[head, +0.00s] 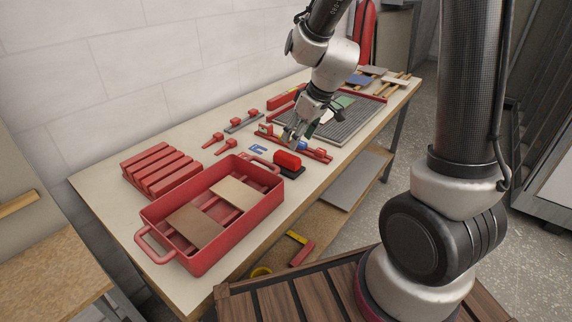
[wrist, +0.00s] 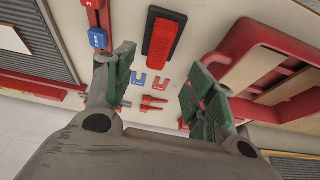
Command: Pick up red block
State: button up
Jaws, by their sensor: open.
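A red block (head: 287,160) with a rounded top sits on a black base (head: 292,171) near the table's front edge, just right of the red tray. In the wrist view the red block (wrist: 161,41) lies on its black base (wrist: 152,22) beyond the fingertips, near the top middle. My gripper (head: 294,139) is open and empty, above the table and behind the block in the head view. In the wrist view my gripper (wrist: 160,85) has its green-padded fingers spread, with small blue and red pieces visible between them.
A red tray (head: 151,214) holding flat boards stands left of the block. A ribbed red piece (head: 160,170) lies behind the tray. Red clamps (head: 236,123) and blue pieces (head: 258,148) lie nearby. A red-edged grey grate (head: 348,125) is to the right.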

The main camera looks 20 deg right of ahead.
aim_at(287, 155)
jog(key=x, duration=1)
jog(key=shift+w, duration=0.1)
jog(key=shift+c, duration=0.4)
jog(key=c, duration=1.1)
